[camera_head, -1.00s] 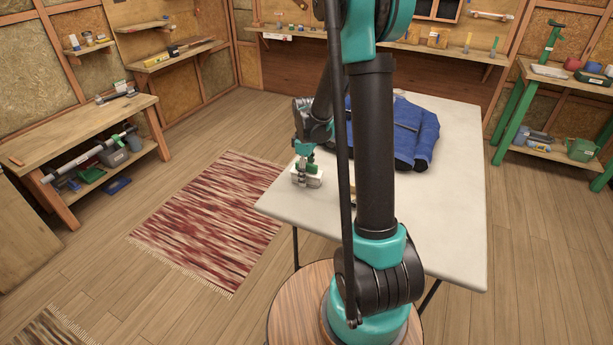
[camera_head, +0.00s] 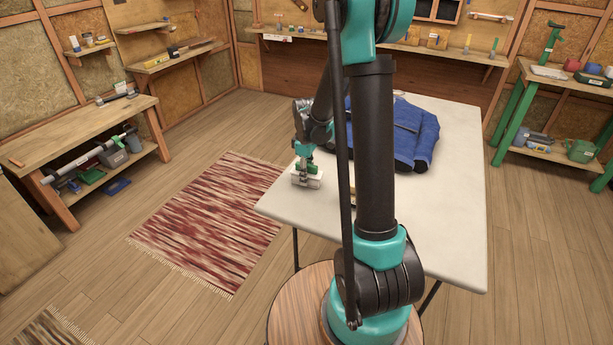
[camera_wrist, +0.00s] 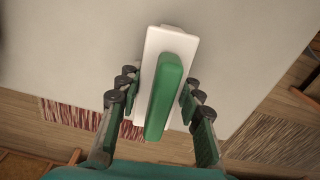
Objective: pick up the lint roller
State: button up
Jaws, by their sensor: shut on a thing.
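The lint roller appears to be the tool with a white flat body and a green grip (camera_wrist: 164,97) in the wrist view. It also shows as a small white-and-green shape in the head view (camera_head: 306,181), at the left corner of the pale table (camera_head: 452,195). My gripper (camera_wrist: 157,103) has its fingers on both sides of the green grip and is shut on it; it also shows in the head view (camera_head: 305,170). I cannot tell whether the tool touches the tabletop. The ends of the fingers are partly hidden beside the grip.
A blue jacket (camera_head: 415,133) lies on the table behind my arm. A small thing beside my arm on the table is mostly hidden. A red striped rug (camera_head: 210,220) lies left of the table. A wooden workbench (camera_head: 85,135) and green-legged shelves (camera_head: 560,90) stand at the sides.

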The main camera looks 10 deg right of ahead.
notch_tip(320, 180, up, 20)
dwell(0.5)
jog(key=shift+f, duration=0.1)
